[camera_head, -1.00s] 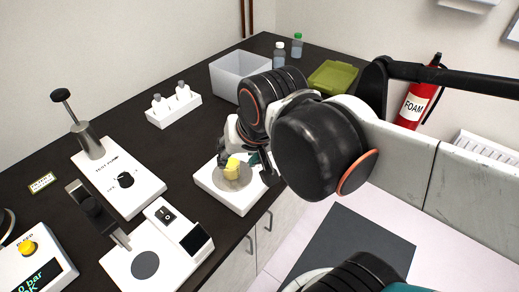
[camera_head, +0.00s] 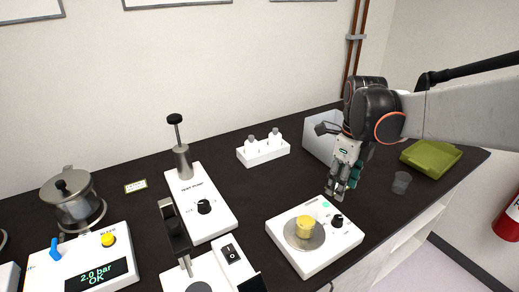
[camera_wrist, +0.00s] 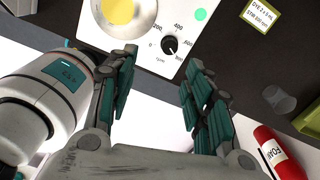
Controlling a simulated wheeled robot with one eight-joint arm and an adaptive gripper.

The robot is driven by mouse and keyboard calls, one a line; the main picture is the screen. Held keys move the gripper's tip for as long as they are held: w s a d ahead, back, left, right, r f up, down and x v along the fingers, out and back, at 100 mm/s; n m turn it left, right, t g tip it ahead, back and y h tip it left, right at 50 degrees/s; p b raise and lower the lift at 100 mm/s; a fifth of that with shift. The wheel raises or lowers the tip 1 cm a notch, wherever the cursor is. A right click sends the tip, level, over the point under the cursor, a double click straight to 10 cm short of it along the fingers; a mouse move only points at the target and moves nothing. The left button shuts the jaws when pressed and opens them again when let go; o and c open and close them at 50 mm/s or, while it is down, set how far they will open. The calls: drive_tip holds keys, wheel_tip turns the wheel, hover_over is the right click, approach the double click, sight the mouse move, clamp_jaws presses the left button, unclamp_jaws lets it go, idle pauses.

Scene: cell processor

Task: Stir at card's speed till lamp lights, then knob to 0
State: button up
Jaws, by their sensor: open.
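The white stirrer (camera_head: 285,240) stands near the table's front edge. A yellow-filled vessel (camera_head: 305,228) sits on its round plate, and the wrist view cuts this vessel (camera_wrist: 118,10) off at the top. The black knob (camera_head: 337,220) is right of the plate; in the wrist view the knob (camera_wrist: 169,44) has an rpm scale around it, but its pointer is too small to read. The lamp (camera_wrist: 200,14) looks bright green. The card (camera_wrist: 262,14) has a "STIR" line in rpm, its number unclear. My gripper (camera_wrist: 162,62) is open and empty, its fingertips apart from the knob.
A clear cup (camera_head: 401,182) and a green tray (camera_head: 430,155) are to the right. A grey bin (camera_head: 320,140) and a white bottle rack (camera_head: 264,152) stand behind. A test pump (camera_head: 205,205) and other devices fill the left. A fire extinguisher (camera_wrist: 280,155) is beyond the table.

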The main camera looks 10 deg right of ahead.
sight(338, 217)
drive_tip(key=f+b, duration=0.1)
drive_tip(key=f, duration=0.3)
drive_tip(key=d+f+m+b, duration=0.1)
drive_tip(key=f+b, duration=0.1)
drive_tip(key=f, duration=0.3)
drive_tip(key=d+f+m+b, duration=0.1)
drive_tip(key=f+b, duration=0.1)
drive_tip(key=f, duration=0.3)
drive_tip(key=shift+w+d+f, duration=0.1)
drive_tip(key=shift+w, duration=0.3)
drive_tip(key=c, duration=1.1)
